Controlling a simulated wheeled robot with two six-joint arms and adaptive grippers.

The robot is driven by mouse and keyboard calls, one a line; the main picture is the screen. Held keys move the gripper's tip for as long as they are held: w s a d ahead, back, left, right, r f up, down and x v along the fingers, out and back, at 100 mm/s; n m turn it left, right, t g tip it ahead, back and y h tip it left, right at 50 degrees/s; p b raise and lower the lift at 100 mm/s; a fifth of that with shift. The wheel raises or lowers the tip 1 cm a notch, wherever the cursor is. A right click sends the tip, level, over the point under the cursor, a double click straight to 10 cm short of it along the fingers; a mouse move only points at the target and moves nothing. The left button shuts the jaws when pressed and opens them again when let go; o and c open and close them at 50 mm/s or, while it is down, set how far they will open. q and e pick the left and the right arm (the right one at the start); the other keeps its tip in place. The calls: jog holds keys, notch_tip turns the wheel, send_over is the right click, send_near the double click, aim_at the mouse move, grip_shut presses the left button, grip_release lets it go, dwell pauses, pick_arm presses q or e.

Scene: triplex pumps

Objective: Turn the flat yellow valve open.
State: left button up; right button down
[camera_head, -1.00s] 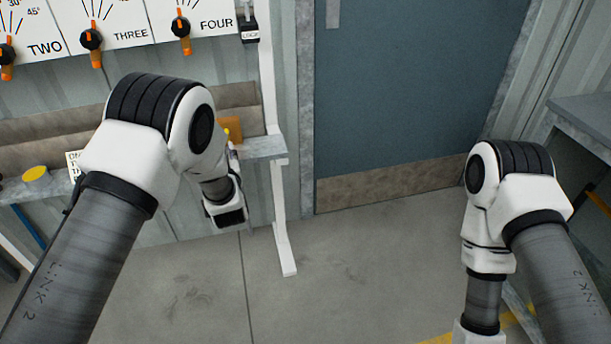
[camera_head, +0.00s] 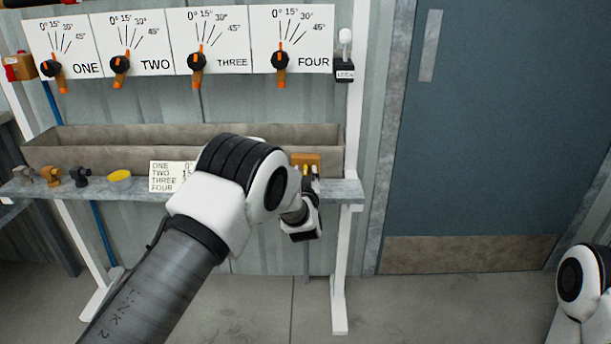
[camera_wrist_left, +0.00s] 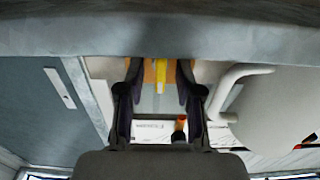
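A narrow yellow piece, which looks like the flat yellow valve (camera_head: 305,169), shows at an orange block (camera_head: 312,158) near the right end of the grey shelf. My left gripper (camera_head: 309,174) is right in front of it, partly covering it. In the left wrist view, the yellow piece (camera_wrist_left: 160,74) lies between the two dark fingers of the left gripper (camera_wrist_left: 159,80). The fingers are spread with gaps on both sides, and do not appear to touch it. My right gripper is out of view; only part of the right arm shows.
The grey shelf (camera_head: 345,190) carries a round yellow item (camera_head: 120,176), several small knobs on the left and a white list card (camera_head: 164,176). A trough (camera_head: 110,140) runs behind. A blue door (camera_head: 480,140) stands right; the floor is clear.

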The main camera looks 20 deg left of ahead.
pick_arm(q)
grip_shut()
jog(key=shift+m, duration=0.3)
jog(key=shift+m+p, duration=0.55)
jog(key=shift+m, duration=0.35)
jog(key=m+p, duration=0.1)
jog(key=m, duration=0.2)
jog(key=shift+d+m, duration=0.1)
jog(key=shift+m, duration=0.2)
jog(key=m+p, duration=0.1)
jog(key=m, duration=0.8)
jog(key=m+p, duration=0.1)
jog(key=m, duration=0.2)
jog(key=shift+d+f, duration=0.1)
jog(key=shift+f, duration=0.1)
